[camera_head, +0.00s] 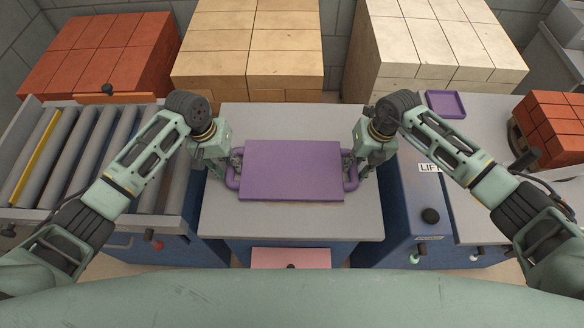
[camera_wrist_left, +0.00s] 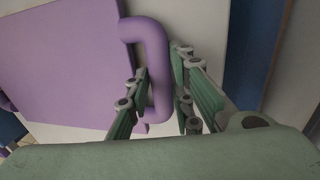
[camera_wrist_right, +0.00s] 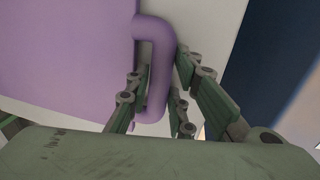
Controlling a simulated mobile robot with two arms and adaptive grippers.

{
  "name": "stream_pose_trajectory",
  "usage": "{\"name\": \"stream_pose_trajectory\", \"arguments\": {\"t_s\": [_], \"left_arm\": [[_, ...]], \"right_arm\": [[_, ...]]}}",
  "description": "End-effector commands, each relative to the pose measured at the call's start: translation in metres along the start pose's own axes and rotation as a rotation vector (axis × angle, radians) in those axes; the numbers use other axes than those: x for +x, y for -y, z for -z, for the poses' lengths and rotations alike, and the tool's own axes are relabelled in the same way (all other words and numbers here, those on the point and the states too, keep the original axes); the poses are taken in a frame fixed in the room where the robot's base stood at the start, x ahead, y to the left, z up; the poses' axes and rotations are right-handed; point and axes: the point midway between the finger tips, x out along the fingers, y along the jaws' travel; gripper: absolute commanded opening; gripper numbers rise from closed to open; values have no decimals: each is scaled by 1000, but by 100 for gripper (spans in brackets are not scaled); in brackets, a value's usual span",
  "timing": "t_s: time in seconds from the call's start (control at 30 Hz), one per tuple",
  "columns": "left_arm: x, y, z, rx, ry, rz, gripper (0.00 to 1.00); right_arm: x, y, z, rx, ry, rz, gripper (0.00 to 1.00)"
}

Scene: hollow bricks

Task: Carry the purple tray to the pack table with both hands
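The purple tray (camera_head: 291,170) is a flat, rectangular board with a looped handle at each end, over a grey-topped table (camera_head: 222,222). I cannot tell if it rests there or hangs just above. My left gripper (camera_head: 233,168) is at its left handle; in the left wrist view the fingers (camera_wrist_left: 160,80) close around that handle (camera_wrist_left: 158,75). My right gripper (camera_head: 350,167) is at the right handle; in the right wrist view the fingers (camera_wrist_right: 160,82) close around that handle (camera_wrist_right: 161,75). I cannot tell which surface is the pack table.
A roller conveyor (camera_head: 85,150) stands at left. A blue unit labelled LIFT (camera_head: 425,205) and a grey worktop (camera_head: 480,215) with a small purple tray (camera_head: 446,104) stand at right. Stacks of red (camera_head: 105,45), tan (camera_head: 250,45) and pale bricks (camera_head: 440,40) block the back.

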Motion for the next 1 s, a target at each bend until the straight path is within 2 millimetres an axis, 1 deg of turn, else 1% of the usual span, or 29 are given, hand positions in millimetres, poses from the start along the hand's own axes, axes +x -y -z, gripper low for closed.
{"name": "stream_pose_trajectory", "arguments": {"t_s": [0.03, 0.2, 0.77, 0.87, 1.0], "left_arm": [[0, 0, 0, 0, 0, 0, 14], [0, 0, 0, 0, 0, 0, 0], [-2, -1, 1, 0, -2, -2, 0], [-6, -2, 1, 0, -2, -2, 0], [-16, -4, 1, 0, -2, -2, 0]], "right_arm": [[0, 0, 0, 0, 0, 0, 14], [0, 0, 0, 0, 0, 0, 0], [-2, -1, -1, 0, 2, -2, 0], [-6, -2, -1, 0, 2, -2, 0], [-16, -4, -1, 0, 2, -2, 0]]}}
